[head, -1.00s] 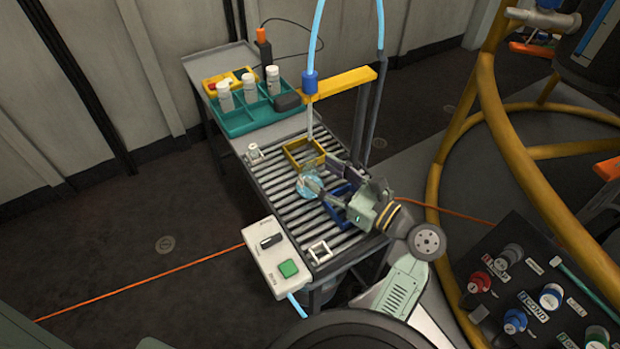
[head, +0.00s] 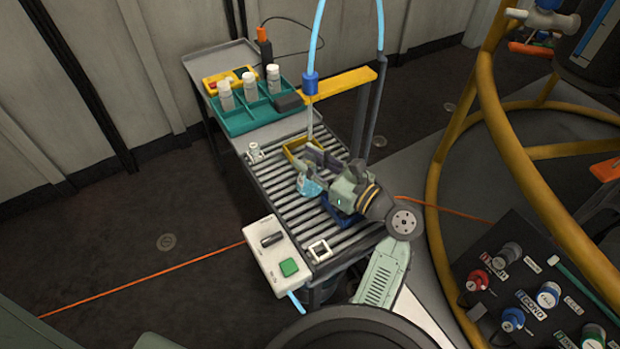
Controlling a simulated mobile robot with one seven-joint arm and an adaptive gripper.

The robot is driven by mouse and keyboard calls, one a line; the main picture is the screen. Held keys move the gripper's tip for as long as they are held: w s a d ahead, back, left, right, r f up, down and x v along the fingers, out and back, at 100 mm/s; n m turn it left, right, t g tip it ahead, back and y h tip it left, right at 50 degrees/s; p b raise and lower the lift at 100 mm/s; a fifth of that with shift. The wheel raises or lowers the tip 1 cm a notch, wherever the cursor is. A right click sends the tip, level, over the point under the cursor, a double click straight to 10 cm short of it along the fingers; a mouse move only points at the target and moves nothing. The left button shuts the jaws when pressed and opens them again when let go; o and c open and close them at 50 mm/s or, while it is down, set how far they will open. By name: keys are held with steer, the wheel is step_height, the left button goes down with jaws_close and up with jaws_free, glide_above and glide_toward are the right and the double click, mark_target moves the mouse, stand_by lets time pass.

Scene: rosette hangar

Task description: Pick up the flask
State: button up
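The flask (head: 308,188) holds light blue liquid and stands on the roller conveyor (head: 284,208), in front of the yellow frame (head: 291,146). My gripper (head: 310,161) is at the flask's upper part, coming in from the right. Its two fingers look spread, one on the far side and one on the near side. The flask's neck is mostly hidden by the fingers, and I cannot tell whether they touch it. A blue frame (head: 337,218) lies partly hidden under my gripper.
A blue-capped nozzle (head: 310,84) hangs on a hose above the conveyor. A yellow bar (head: 345,82) stands behind. A teal tray (head: 235,122) with white bottles is at the back left. A control box with a green button (head: 289,267) sits at the front left.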

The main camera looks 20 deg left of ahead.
jaws_close()
steer(key=shift+r, duration=0.1)
stand_by(0.5)
